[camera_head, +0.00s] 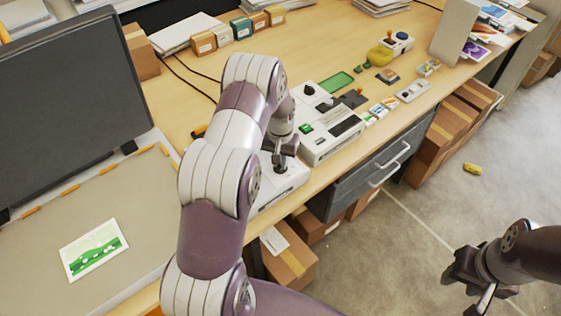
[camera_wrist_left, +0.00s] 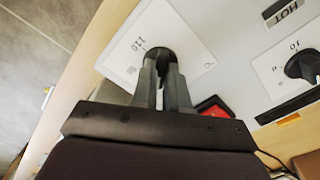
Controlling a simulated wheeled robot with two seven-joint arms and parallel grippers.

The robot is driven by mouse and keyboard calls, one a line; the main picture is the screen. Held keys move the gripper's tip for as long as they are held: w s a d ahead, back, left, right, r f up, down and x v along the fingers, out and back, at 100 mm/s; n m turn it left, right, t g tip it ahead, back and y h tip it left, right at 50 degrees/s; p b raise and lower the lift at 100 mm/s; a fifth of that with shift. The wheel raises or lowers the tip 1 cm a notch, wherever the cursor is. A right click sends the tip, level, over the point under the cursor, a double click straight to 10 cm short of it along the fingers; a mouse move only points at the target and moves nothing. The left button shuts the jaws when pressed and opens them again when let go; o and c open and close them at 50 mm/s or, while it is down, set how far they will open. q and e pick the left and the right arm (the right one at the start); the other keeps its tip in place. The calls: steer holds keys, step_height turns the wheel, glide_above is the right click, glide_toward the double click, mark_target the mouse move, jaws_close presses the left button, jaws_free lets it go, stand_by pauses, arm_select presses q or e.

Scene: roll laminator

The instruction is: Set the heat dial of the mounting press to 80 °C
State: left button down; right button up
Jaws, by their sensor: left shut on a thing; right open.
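My left gripper (camera_head: 281,158) points down over a white control panel (camera_head: 290,182) at the desk's front edge. In the left wrist view, its two fingers (camera_wrist_left: 163,72) are shut on a round black dial (camera_wrist_left: 160,53). The white plate (camera_wrist_left: 190,32) around this dial carries the printed number 110; its other markings are hidden or too small to read. The dial's pointer cannot be made out. My right gripper (camera_head: 472,284) is open and empty, over the floor at lower right.
In the head view, a white machine (camera_head: 328,132) stands beside my left gripper.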

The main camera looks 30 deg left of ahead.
arm_select(q)
steer(key=shift+m, duration=0.4)
steer(key=c, duration=1.1)
jaws_free()
steer(key=shift+c, duration=0.2)
steer(key=shift+r, duration=0.1)
steer(key=shift+r+b, duration=0.25)
steer(key=shift+b, duration=0.1)
step_height(320, 180, up, 12)
steer(key=b, duration=0.3)
